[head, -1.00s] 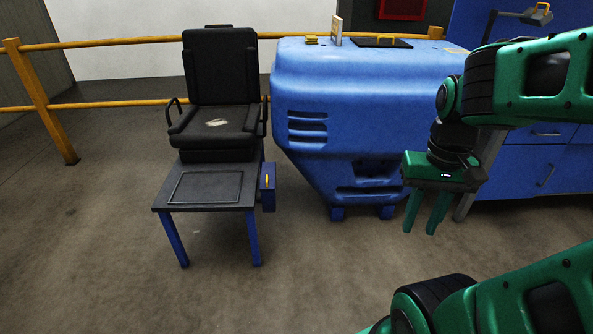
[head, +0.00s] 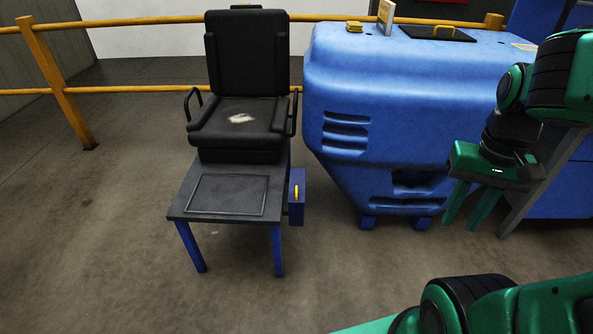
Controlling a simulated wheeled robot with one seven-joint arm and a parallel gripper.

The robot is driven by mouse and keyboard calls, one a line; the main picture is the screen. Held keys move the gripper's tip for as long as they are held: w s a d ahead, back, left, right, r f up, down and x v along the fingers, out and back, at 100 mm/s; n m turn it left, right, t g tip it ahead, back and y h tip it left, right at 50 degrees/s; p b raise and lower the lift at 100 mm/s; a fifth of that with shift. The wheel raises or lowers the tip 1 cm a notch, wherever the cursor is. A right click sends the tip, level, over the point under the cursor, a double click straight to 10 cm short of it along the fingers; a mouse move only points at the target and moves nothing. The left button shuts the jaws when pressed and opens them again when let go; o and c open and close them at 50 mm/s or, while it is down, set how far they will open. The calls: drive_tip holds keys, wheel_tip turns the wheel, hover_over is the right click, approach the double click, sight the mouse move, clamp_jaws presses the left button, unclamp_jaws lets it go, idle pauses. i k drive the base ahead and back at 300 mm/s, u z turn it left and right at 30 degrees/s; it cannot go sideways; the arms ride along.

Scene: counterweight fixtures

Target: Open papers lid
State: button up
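I cannot read the sign, so I cannot tell whether this is the papers lid. A small blue box with a yellow handle (head: 297,197) hangs on the right side of the black table. My gripper (head: 459,226) points down, open and empty, in front of the housing's lower right, well below the black lid and touching nothing I can see.
A black chair (head: 247,85) with a whitish patch on its seat sits at the rear of the low black table (head: 228,215) with blue legs. A yellow rail (head: 60,85) runs behind. A yellow item (head: 354,27) lies on the housing. Floor at left and front is clear.

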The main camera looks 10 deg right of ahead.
sight(298, 177)
drive_tip(key=i, duration=0.95)
drive_tip(key=u, duration=0.05)
